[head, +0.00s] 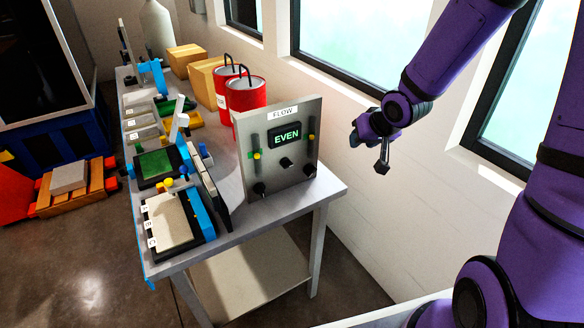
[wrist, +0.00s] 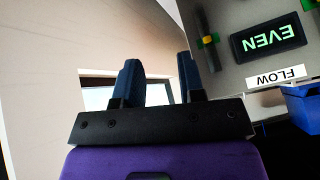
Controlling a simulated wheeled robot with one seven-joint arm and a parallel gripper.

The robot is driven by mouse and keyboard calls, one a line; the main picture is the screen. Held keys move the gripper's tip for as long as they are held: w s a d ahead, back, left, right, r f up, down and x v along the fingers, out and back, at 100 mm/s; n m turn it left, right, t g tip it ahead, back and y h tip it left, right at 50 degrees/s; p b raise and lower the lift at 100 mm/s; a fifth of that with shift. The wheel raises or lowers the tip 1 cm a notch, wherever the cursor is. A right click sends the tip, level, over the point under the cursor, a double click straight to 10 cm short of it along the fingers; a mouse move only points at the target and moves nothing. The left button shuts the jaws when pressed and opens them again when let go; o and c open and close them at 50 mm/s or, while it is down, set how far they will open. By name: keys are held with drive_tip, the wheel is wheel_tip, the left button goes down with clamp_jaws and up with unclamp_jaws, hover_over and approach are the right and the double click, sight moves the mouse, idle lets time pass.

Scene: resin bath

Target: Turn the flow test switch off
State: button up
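The grey FLOW panel (head: 294,187) stands upright at the near end of the bench in the head view. Its display (head: 285,135) reads EVEN in green. A small black control (head: 286,163) sits below the display, with two black knobs (head: 260,189) (head: 310,170) lower down. None is marked as the flow test switch, and its position is too small to tell. My gripper (head: 383,160) is in the air right of the panel, not touching it. In the wrist view, my gripper's fingers (wrist: 160,82) are apart and empty; the panel (wrist: 234,76) appears inverted at upper right.
Two slots with yellow-and-green markers (head: 257,156) (head: 311,137) flank the display. Red canisters (head: 246,94) and cardboard boxes (head: 205,80) stand behind the panel. Trays and a clipboard-like board (head: 170,222) fill the bench's left side. A white wall with windows (head: 360,35) lies behind my gripper.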

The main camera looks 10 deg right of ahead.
wheel_tip(320, 180, down, 8)
drive_tip(key=w+a+m+y, duration=0.1)
drive_tip(key=w+a+y, duration=0.1)
drive_tip(key=a+y, duration=0.1)
drive_tip(key=m+t+y, duration=0.6)
drive_tip(key=m+y, duration=0.1)
drive_tip(key=m, duration=0.1)
approach(290, 166)
drive_tip(key=shift+t, duration=0.3)
drive_tip(key=x, duration=0.9)
drive_tip(key=shift+a+f, duration=0.15)
drive_tip(key=shift+f, duration=0.15)
clamp_jaws()
